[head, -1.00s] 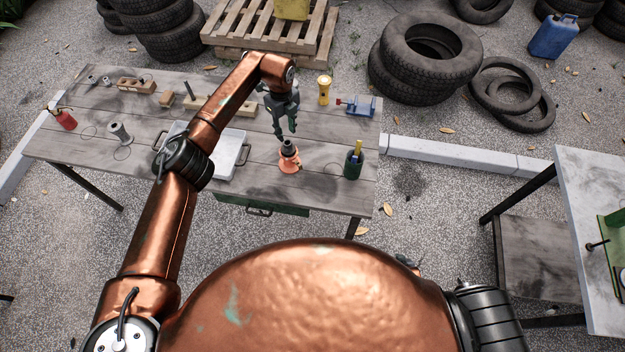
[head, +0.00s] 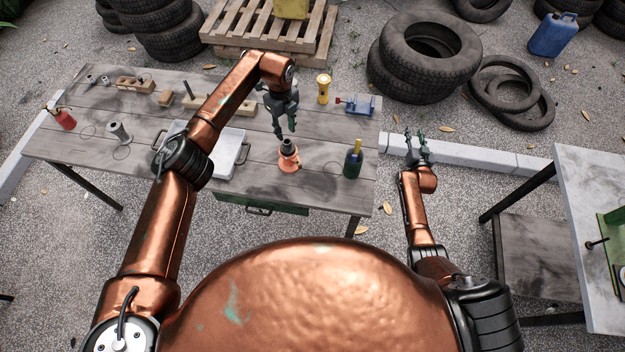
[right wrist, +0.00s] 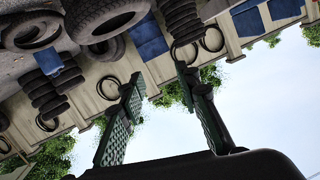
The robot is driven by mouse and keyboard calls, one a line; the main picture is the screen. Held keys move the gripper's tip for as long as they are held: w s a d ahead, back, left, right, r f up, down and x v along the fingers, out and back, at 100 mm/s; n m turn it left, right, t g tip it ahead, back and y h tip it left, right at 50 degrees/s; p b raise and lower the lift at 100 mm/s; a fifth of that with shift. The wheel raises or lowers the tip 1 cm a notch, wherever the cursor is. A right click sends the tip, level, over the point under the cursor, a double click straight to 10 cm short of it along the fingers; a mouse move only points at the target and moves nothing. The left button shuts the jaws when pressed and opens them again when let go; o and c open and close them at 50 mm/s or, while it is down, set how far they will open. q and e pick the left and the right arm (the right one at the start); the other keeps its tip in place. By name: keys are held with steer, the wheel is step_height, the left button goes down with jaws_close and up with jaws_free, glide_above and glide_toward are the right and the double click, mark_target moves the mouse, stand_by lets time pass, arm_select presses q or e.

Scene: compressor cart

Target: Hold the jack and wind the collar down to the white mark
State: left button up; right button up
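The jack (head: 289,161) stands upright on the grey workbench, with an orange body and a dark top part. The collar and the white mark are too small to make out. My left gripper (head: 286,133) hangs fingers down just above the jack's top, apart from it; its fingers look parted and nothing shows between them. My right gripper (head: 419,150) is off the bench's right side, pointing away from me, with its fingers spread. In the right wrist view the right gripper's fingers (right wrist: 160,105) are wide apart and empty.
On the workbench (head: 255,180), a green cup (head: 352,164) stands right of the jack, a blue vise (head: 358,104) and yellow flashlight (head: 323,88) behind. A white tray (head: 226,150) lies left. Another table (head: 590,190) stands far right. Open ground lies between the tables.

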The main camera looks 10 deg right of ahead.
steer(key=w+a+r+m+t+y, duration=0.1)
steer(key=w+a+r+t, duration=0.2)
steer(key=r, duration=0.5)
steer(key=w+a+r+t+y, duration=0.1)
steer(key=w+a+r, duration=0.3)
steer(key=a+r, duration=0.3)
steer(key=s+a+r+t+y, duration=0.2)
steer(key=a+r+y, duration=0.1)
steer(key=a+r, duration=0.7)
steer(key=s+a+r+t+y, duration=0.2)
steer(key=a+r+y, duration=0.1)
steer(key=a+r, duration=0.65)
steer(key=n+g+y, duration=0.4)
steer(key=n, duration=0.3)
glide_above(300, 165)
steer(key=w+d, duration=0.3)
steer(key=d, duration=0.5)
step_height(300, 165, down, 18)
steer(key=s+a+f+n+g, duration=0.1)
steer(key=s+f, duration=0.2)
steer(key=s+a+f+n+g, duration=0.1)
steer(key=s+a+f+n, duration=0.1)
steer(key=s+f, duration=0.1)
steer(key=s+a+f+n+g, duration=0.1)
steer(key=s+f, duration=0.2)
steer(key=f, duration=0.2)
steer(key=shift+s+a+f+g, duration=0.2)
steer(key=shift+g, duration=0.1)
steer(key=shift+x, duration=3.75)
